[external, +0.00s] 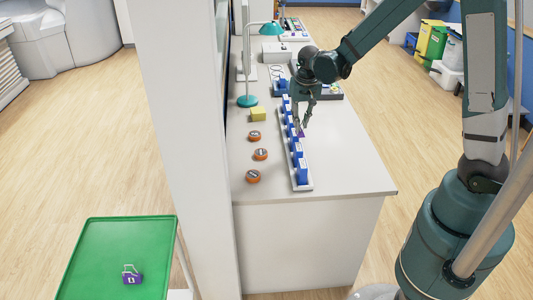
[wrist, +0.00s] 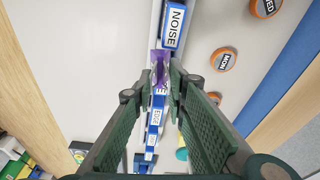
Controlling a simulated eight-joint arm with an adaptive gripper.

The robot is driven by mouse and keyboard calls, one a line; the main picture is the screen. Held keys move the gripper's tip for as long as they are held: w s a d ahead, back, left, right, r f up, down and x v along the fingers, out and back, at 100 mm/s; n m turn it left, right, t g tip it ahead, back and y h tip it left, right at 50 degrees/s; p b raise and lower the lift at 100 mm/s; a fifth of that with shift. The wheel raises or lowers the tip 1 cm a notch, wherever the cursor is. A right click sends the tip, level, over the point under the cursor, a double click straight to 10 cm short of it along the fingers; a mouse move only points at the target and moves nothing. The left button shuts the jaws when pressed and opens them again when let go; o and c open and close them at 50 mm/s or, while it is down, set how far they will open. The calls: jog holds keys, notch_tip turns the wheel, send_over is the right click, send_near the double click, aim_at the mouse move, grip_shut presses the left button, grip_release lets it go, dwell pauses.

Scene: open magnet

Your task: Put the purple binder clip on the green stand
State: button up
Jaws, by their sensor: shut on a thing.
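My gripper (external: 304,122) is over the white counter, at the row of blue blocks. Its fingers are shut on a small purple thing (external: 301,133), seemingly a purple binder clip. In the wrist view this purple clip (wrist: 160,62) sits between the fingertips (wrist: 165,78), partly hidden by them, against the row of blocks. I cannot tell if it still touches the row. The green stand (external: 110,240) is at the lower left, apart from the counter. Another purple binder clip (external: 132,275) with light wire handles lies on its top, near the front.
A rail with several labelled blue blocks (external: 302,172) runs along the counter (external: 345,165). A white pillar (external: 185,120) rises between counter and stand.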

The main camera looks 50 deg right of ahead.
jog(key=s+a+n+p, duration=0.2)
jog(key=a+p, duration=0.1)
jog(key=a, duration=1.1)
jog(key=s+a+n+p, duration=0.2)
jog(key=a+p, duration=0.1)
jog(key=a, duration=1.1)
jog(key=s+a+r+n+y+p, duration=0.1)
jog(key=s+a+n+p, duration=0.2)
jog(key=s+a, duration=0.95)
jog(key=s+a+r+n+p, duration=0.15)
jog(key=s+a+p, duration=0.25)
jog(key=s+a, duration=0.85)
jog(key=w+a+f+n+b, duration=0.15)
jog(key=w+a+b, duration=0.35)
jog(key=w, duration=0.5)
jog(key=w+a+f+b, duration=0.2)
jog(key=w+a+b, duration=0.1)
jog(key=w+a, duration=0.5)
jog(key=w+a+f+b, duration=0.1)
jog(key=w+a+b, duration=0.35)
jog(key=w, duration=0.65)
jog(key=w+r+n+y+b, duration=0.1)
jog(key=w+r+n, duration=0.1)
jog(key=w, duration=0.8)
jog(key=shift+w+d, duration=0.4)
jog(key=shift+d, duration=0.05)
